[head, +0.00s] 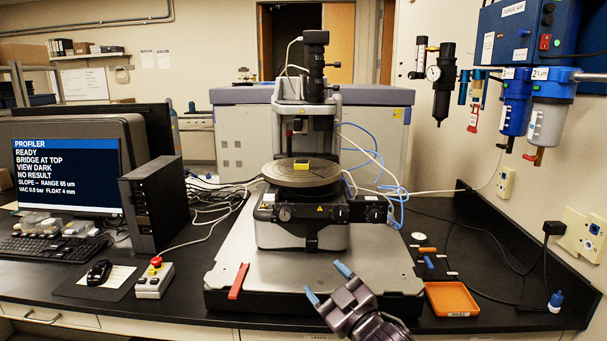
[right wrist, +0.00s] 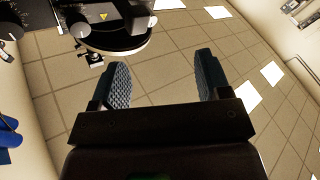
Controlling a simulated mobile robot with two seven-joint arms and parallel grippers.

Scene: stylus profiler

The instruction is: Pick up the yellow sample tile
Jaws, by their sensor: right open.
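The yellow sample tile (head: 302,164) is a small block lying on the round dark stage (head: 282,176) of the profiler, near its middle. My right gripper (head: 327,283) is low at the front of the instrument's base plate, below and in front of the stage. Its blue fingertips are spread apart with nothing between them. The right wrist view shows the same two fingers (right wrist: 160,80) wide apart and empty, with part of the instrument (right wrist: 115,25) at the top left. The tile cannot be made out in that view. My left gripper is not in view.
The profiler's column and dark camera tube (head: 315,68) rise behind the stage. A red bar (head: 239,281) lies on the base plate (head: 375,262) at left. An orange tray (head: 451,299) and small items are at right. Cables and blue tubes run beside the instrument.

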